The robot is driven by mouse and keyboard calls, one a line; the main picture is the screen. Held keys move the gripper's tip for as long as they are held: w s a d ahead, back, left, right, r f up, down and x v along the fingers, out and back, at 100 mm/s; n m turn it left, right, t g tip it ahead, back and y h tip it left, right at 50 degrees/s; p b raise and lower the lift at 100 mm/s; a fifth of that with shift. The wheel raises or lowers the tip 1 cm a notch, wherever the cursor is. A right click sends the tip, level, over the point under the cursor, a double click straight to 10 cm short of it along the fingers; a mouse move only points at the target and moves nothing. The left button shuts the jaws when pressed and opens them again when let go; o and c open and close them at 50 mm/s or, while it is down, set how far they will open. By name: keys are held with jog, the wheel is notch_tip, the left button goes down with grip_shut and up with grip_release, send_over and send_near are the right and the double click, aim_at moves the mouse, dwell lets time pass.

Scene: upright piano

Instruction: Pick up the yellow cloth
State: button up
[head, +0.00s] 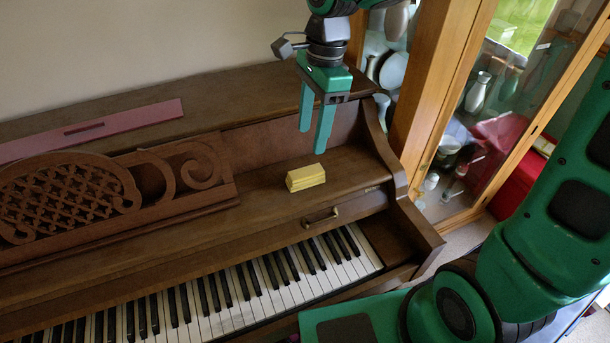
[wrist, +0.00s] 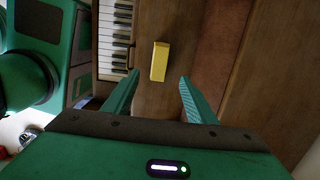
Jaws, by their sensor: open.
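The yellow cloth (head: 305,177) is a small folded block lying on the brown wooden ledge of the piano above the keys. It also shows in the wrist view (wrist: 159,61), beyond and between my fingertips. My gripper (head: 313,122) has green fingers pointing down. It is open and empty, above the ledge and apart from the cloth. In the wrist view my gripper (wrist: 157,82) has its two fingers spread wide on either side of the cloth's line.
The piano keys (head: 215,300) run below the ledge, with a metal handle (head: 320,218) above them. A carved music stand (head: 110,195) is left of the cloth. A pink strip (head: 95,130) lies on the piano top. A glass-doored cabinet (head: 440,110) stands close on the right.

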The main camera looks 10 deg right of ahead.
aim_at(305, 171)
jog(key=f, duration=0.3)
jog(key=a+f, duration=0.1)
jog(key=f, duration=0.6)
jog(key=shift+s+a+f, duration=0.1)
jog(key=shift+a+f, duration=0.05)
jog(key=shift+f, duration=0.15)
jog(key=c, duration=1.2)
jog(key=shift+c, duration=0.2)
jog(key=shift+r, duration=0.1)
jog(key=shift+r, duration=0.45)
jog(key=r, duration=0.3)
jog(key=shift+s+a+r, duration=0.3)
jog(key=shift+a+r, duration=0.05)
jog(key=shift+a, duration=0.05)
jog(key=s+a+r, duration=0.6)
jog(key=s+a, duration=0.1)
jog(key=a, duration=0.1)
jog(key=shift+r, duration=0.15)
jog(key=shift+s, duration=0.1)
